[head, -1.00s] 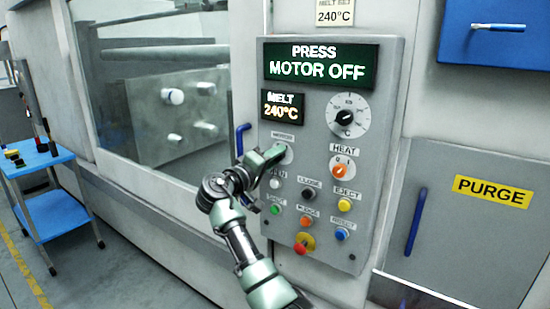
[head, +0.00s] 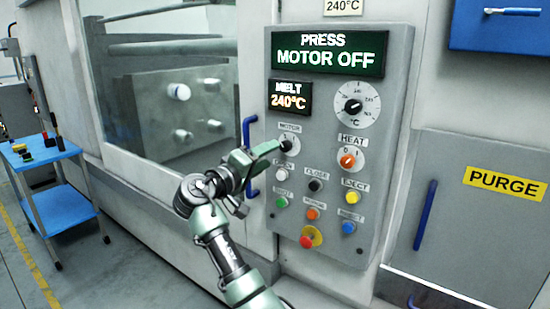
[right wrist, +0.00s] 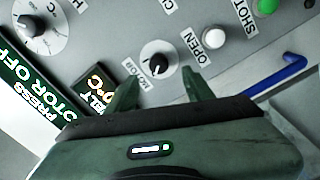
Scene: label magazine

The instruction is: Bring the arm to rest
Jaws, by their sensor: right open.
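The control panel (head: 399,110) stands on the press, and its upper display (head: 327,53) reads "PRESS MOTOR OFF". The MOTOR knob (head: 289,145) is a small black dial on the panel's left side. My right gripper (head: 272,150) is close to this knob, just left of it in the head view. In the right wrist view, the open fingers (right wrist: 160,88) stand apart with nothing between them. The knob (right wrist: 156,55) shows whole beyond the fingertips, apart from them. My left gripper is not in view.
Below the knob are several coloured buttons and a red stop button (head: 307,240). A blue handle (head: 250,150) stands close behind my right gripper. A blue cart (head: 60,208) is at the far left. A panel marked PURGE (head: 480,150) is at the right.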

